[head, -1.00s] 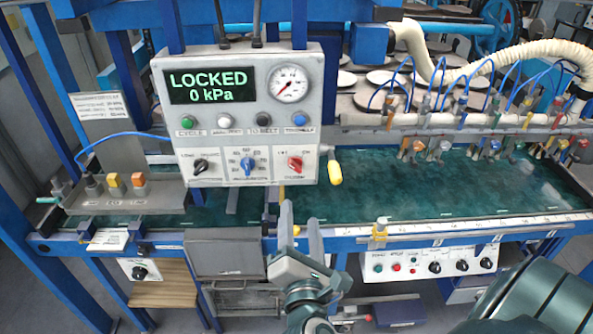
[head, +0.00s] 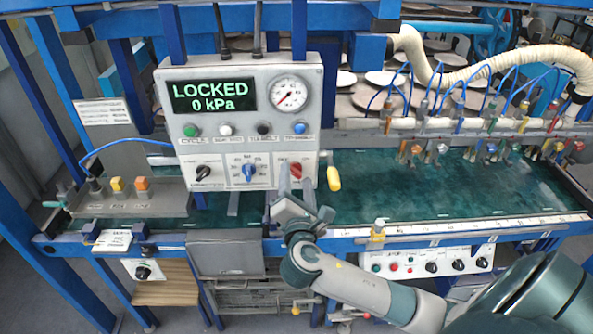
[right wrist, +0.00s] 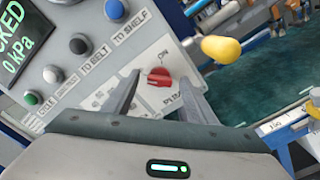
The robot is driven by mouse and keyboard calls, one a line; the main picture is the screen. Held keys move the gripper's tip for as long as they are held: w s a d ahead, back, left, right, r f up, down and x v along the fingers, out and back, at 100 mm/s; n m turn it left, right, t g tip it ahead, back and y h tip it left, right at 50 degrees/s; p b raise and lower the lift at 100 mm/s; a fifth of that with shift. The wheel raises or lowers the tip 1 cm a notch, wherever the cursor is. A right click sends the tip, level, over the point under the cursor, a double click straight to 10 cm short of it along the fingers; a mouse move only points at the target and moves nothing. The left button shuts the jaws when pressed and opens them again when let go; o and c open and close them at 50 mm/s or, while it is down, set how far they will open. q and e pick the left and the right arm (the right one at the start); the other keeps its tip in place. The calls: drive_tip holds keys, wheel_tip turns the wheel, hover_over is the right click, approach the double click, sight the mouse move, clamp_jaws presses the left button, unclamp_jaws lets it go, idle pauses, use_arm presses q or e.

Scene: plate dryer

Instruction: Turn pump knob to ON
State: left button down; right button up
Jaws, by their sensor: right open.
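The red pump knob (head: 296,170) is at the lower right of the grey control panel (head: 215,143). In the right wrist view the red knob (right wrist: 160,77) shows between the two fingers, with an "ON" label at its upper right. My right gripper (head: 296,184) is open, its fingertips just in front of the knob, one on each side. The right wrist view shows the fingers (right wrist: 158,80) spread and apart from the knob; whether they touch the panel cannot be told. The display (head: 214,95) reads LOCKED, 0 kPa. My left gripper is not in view.
A yellow-tipped lever (head: 334,178) sticks out at the panel's right edge, close to the gripper. A blue knob (head: 249,172) and a black knob (head: 204,173) sit left of the red one. A green belt (head: 450,185) lies behind and right.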

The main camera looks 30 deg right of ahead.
drive_tip(key=shift+w+d, duration=0.45)
drive_tip(key=shift+w, duration=0.15)
drive_tip(key=c, duration=1.1)
